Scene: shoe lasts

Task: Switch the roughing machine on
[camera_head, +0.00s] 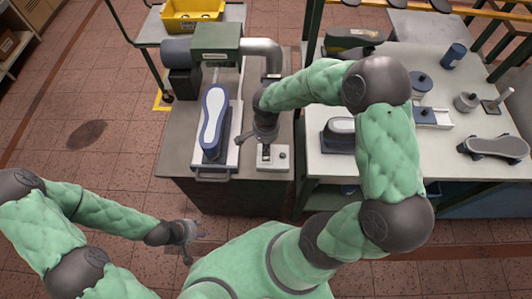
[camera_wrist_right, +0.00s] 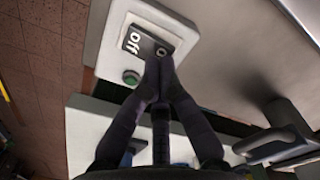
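The roughing machine (camera_head: 215,40) has a green housing and a grey pipe and stands at the back of the dark bench. The fingers hide part of the label. My left gripper (camera_head: 188,241) is open and empty, low in front of the bench.
A blue shoe last with a white sole (camera_head: 213,120) stands on the bench, left of the switch box. A yellow crate (camera_head: 192,15) stands behind. Floor at left is clear.

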